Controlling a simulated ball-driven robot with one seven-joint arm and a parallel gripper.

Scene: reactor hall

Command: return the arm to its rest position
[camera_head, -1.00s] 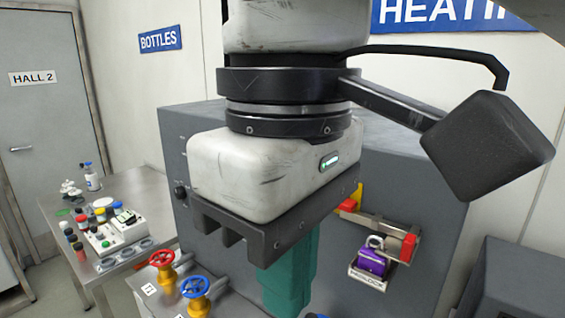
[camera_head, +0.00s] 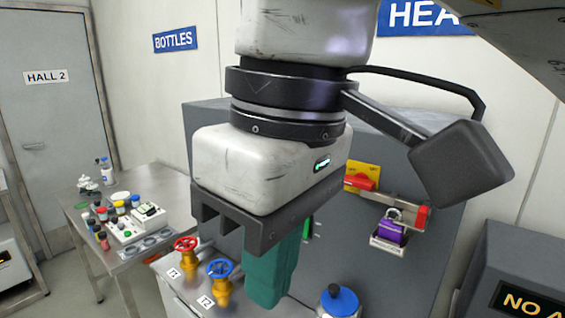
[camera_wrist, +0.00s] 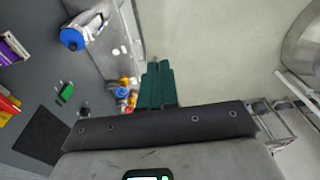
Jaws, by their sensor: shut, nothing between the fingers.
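My gripper (camera_head: 272,278) hangs pointing down in the middle of the head view, with its white wrist housing above it. Its green fingers are together and hold nothing. They also show in the wrist view (camera_wrist: 157,84), where they lie side by side. The fingers hang in front of the grey cabinet (camera_head: 395,270) and touch nothing that I can see.
A red valve (camera_head: 186,244) and a blue valve (camera_head: 220,268) stand left of the fingers. A blue-capped container (camera_head: 340,300) is to the right. A purple padlock (camera_head: 392,230) hangs on the cabinet. A metal table (camera_head: 165,185) with bottles and jars stands at left.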

